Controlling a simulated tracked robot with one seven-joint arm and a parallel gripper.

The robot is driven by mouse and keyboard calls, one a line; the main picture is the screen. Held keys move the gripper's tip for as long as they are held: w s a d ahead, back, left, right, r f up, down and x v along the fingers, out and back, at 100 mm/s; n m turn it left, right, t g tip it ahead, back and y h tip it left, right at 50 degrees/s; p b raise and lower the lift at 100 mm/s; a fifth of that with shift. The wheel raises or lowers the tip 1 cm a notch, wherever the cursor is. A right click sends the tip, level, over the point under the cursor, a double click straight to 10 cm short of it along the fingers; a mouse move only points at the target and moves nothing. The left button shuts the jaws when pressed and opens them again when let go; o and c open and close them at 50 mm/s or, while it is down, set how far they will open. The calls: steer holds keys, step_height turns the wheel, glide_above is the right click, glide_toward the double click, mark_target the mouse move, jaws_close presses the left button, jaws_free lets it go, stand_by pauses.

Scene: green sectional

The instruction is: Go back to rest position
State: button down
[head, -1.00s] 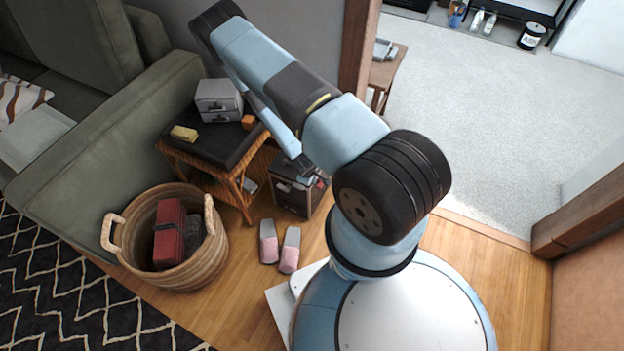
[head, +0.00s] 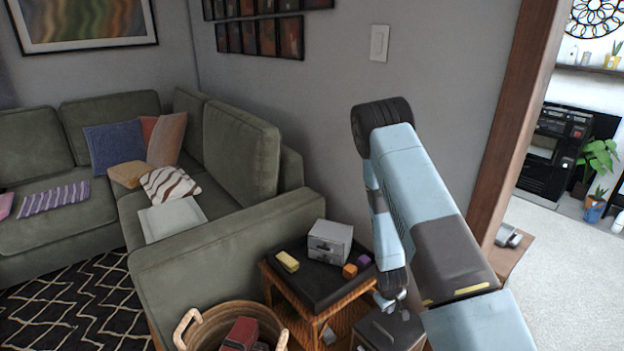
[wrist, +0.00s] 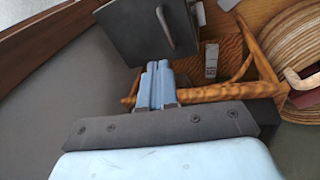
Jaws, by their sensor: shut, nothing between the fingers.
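My gripper (head: 392,298) hangs low at the end of my folded blue arm, near the right side of the side table in the head view. In the wrist view my gripper (wrist: 157,82) has its two blue fingers together with nothing between them. It points down past the wicker frame of the side table (wrist: 205,94) towards a dark box with a handle (wrist: 150,30). The dark box also shows in the head view (head: 385,335), partly hidden by my arm.
A side table (head: 325,285) holds a small grey drawer unit (head: 330,242), a yellow block (head: 287,261), an orange cube (head: 350,271) and a purple cube (head: 364,261). A wicker basket (head: 215,325) stands in front. A green sofa (head: 225,232) is left, a doorway frame (head: 510,110) right.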

steer(key=w+a+r+m, duration=0.2)
steer(key=w+r, duration=0.1)
steer(key=r, duration=1.6)
steer(key=s+r+m+t+y, duration=0.1)
steer(key=s+r, duration=0.1)
steer(key=r, duration=0.8)
steer(key=s+r+t+y, duration=0.1)
steer(key=s+r, duration=0.2)
steer(key=r, duration=0.7)
steer(key=s+r+m, duration=0.1)
steer(key=s+r, duration=0.9)
steer(key=s, duration=0.2)
steer(key=s+r+m+t, duration=0.1)
steer(key=s+r, duration=0.9)
steer(key=s, duration=0.2)
steer(key=shift+s+a+r, duration=0.15)
steer(key=shift+s+a, duration=0.05)
steer(key=shift+s, duration=0.15)
steer(key=c, duration=1.8)
jaws_free()
